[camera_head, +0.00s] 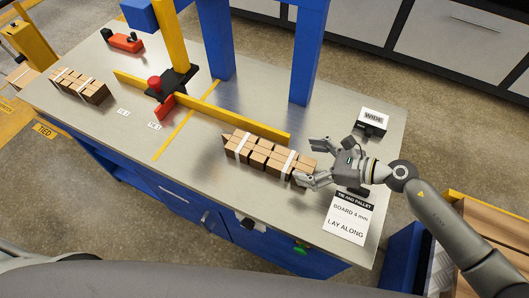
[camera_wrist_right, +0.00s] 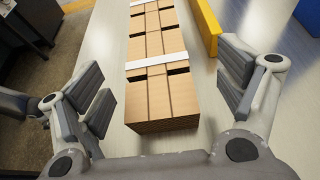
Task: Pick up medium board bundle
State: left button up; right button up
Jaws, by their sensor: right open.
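A brown board bundle (camera_head: 262,155) with two white straps lies flat on the metal table, in front of the yellow fence. My right gripper (camera_head: 312,163) is open at its right end, with one finger on the far side and one on the near side. In the right wrist view the bundle (camera_wrist_right: 158,95) runs away between the spread fingers of the gripper (camera_wrist_right: 166,88), with gaps on both sides. A second, smaller-looking strapped bundle (camera_head: 79,85) lies at the table's left end. Which one is called medium I cannot tell. My left gripper is out of view.
The yellow fence (camera_head: 245,121) runs close behind the bundle. A black box labelled WIDE (camera_head: 372,121) and a printed card (camera_head: 349,215) flank my right gripper. The table's front left is clear.

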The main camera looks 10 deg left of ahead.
aim_at(285, 160)
jog(key=x, duration=0.1)
jog(key=p+x, duration=0.1)
jog(key=x, duration=0.1)
jog(key=p+x, duration=0.1)
jog(key=x, duration=0.1)
jog(key=shift+s+a+f, duration=0.1)
jog(key=shift+s+a, duration=0.1)
jog(key=shift+s, duration=0.05)
jog(key=shift+w+a+f, duration=0.1)
jog(key=shift+a+f, duration=0.1)
jog(key=shift+a, duration=0.05)
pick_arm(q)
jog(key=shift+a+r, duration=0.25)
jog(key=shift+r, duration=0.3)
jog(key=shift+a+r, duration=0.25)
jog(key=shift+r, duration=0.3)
pick_arm(e)
jog(key=c, duration=1.2)
